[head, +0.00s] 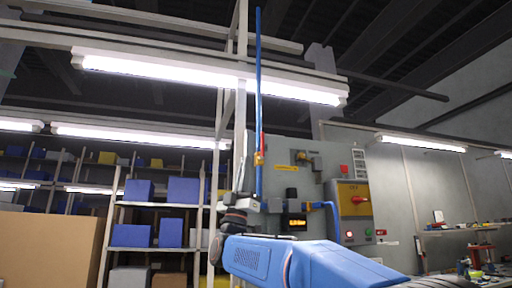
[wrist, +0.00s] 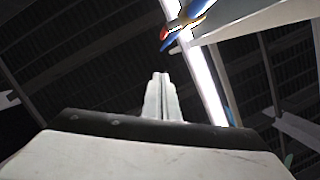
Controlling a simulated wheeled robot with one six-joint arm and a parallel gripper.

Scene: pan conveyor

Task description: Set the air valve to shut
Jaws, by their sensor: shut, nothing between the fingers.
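The air valve (head: 259,159) is a small yellow body on a vertical blue pipe (head: 259,80), left of the grey panel. A thin red lever seems to run upward from it, close along the pipe. In the wrist view the red, yellow and blue valve parts (wrist: 185,27) show at the top, right of the fingertips and apart from them. My gripper (wrist: 161,77) points upward, shut and empty. In the head view my wrist stands just left of the pipe, below the valve. The exact gap between fingers and lever cannot be told.
The grey panel (head: 290,175) carries an orange display (head: 297,223) and a yellow switch box with a red knob (head: 357,199). Shelves with blue bins (head: 131,236) stand at left, with a large brown box (head: 45,250) in front. A pale upright post rises close behind my wrist.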

